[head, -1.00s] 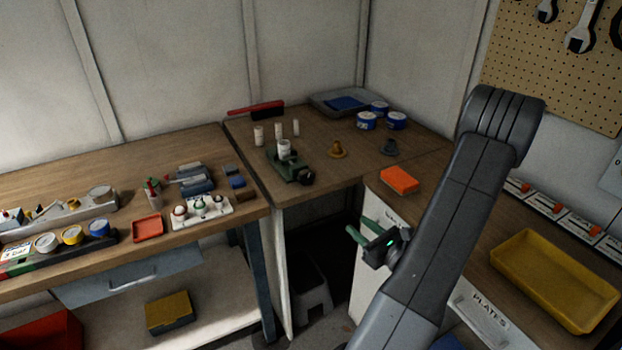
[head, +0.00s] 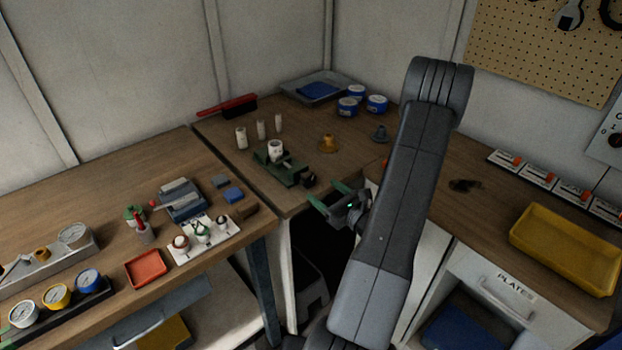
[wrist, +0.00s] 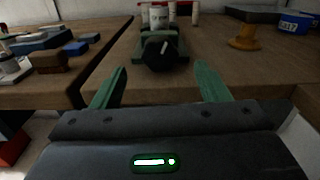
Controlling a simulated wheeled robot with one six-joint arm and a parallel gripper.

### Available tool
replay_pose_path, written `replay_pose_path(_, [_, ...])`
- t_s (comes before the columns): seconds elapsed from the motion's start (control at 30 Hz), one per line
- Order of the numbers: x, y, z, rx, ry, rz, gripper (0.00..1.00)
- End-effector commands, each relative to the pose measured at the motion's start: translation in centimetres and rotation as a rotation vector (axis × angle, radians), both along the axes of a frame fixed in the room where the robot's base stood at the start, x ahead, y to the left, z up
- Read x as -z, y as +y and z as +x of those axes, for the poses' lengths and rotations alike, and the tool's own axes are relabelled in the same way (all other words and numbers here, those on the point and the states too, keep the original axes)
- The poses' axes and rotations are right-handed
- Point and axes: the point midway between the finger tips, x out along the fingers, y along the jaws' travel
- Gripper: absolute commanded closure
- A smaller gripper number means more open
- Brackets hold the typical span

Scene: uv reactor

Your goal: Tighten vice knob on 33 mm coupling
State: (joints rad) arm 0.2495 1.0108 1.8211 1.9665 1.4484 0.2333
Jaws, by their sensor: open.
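A green vice (head: 279,167) sits near the front edge of the corner bench, with a white coupling (head: 275,149) standing in it. Its dark round knob (head: 309,181) faces the bench's front edge. In the wrist view the knob (wrist: 166,56) is straight ahead, with a pale mark on its face, and the coupling (wrist: 159,17) shows behind it. My gripper (head: 328,197) is open and empty, its green fingers pointing toward the knob. The fingers (wrist: 157,85) are spread to either side below the knob, apart from it, just off the bench edge.
Several white couplings (head: 241,138) stand behind the vice. An orange cone-shaped piece (head: 328,142), a grey one (head: 379,133) and blue tins (head: 347,107) are to the right. The left bench (head: 100,198) holds gauges and fittings. A yellow tray (head: 565,248) lies on the right.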

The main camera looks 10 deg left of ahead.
Motion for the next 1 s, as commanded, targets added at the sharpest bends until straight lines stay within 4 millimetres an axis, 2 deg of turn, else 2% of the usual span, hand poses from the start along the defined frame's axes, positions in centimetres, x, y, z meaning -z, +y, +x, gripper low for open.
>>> replay_pose_path(0.1, [-0.3, 1.9, 1.3, -0.005, -0.001, -0.001, 0.31])
replay_pose_path(0.3, [-0.2, 4.1, 3.1, -0.003, 0.001, -0.001, 0.31])
replay_pose_path(0.5, [0.0, 5.0, 3.8, -0.001, 0.001, 0.001, 0.31])
replay_pose_path(0.77, [0.0, 5.1, 3.9, 0.000, 0.001, 0.001, 0.31])
replay_pose_path(1.0, [0.0, 5.0, 3.9, 0.000, 0.000, 0.000, 0.76])
